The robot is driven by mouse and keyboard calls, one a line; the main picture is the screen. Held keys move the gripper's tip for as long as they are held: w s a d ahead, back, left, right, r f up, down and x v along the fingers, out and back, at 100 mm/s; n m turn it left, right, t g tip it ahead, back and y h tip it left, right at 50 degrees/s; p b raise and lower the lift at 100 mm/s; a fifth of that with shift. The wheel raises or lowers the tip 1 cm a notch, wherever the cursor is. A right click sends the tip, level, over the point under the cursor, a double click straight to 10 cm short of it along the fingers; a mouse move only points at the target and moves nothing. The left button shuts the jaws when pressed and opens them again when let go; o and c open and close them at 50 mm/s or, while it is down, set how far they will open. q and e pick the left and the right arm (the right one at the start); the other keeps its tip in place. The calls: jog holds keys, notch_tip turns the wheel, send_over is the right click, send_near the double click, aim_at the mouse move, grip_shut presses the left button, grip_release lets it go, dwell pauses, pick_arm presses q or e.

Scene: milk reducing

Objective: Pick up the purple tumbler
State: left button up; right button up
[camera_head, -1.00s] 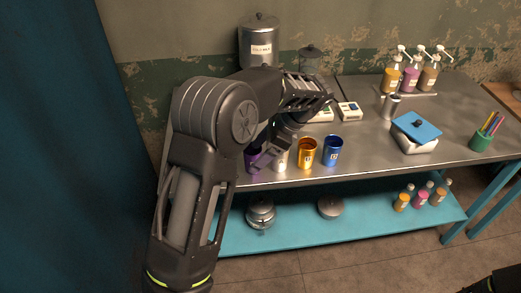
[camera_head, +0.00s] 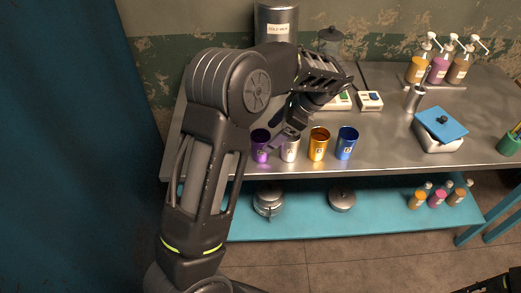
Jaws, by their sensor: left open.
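The purple tumbler (camera_head: 260,148) stands upright near the front edge of the metal table, leftmost in a row of tumblers. My left gripper (camera_head: 280,141) reaches down from above and behind the row. It is open, with its fingertips close to the right of the purple tumbler's rim, by the silver tumbler. I see nothing held between the fingers. I cannot tell whether a finger touches a tumbler.
Silver (camera_head: 290,149), orange (camera_head: 319,145) and blue (camera_head: 347,143) tumblers stand to the right. A steel milk container (camera_head: 276,24) is behind my arm. Pump bottles (camera_head: 438,66) and a blue-lidded box (camera_head: 440,128) stand further right. The table front between blue tumbler and box is clear.

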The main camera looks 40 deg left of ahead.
aim_at(260, 147)
pick_arm(q)
jog(key=shift+x, duration=2.55)
jog(key=c, duration=1.5)
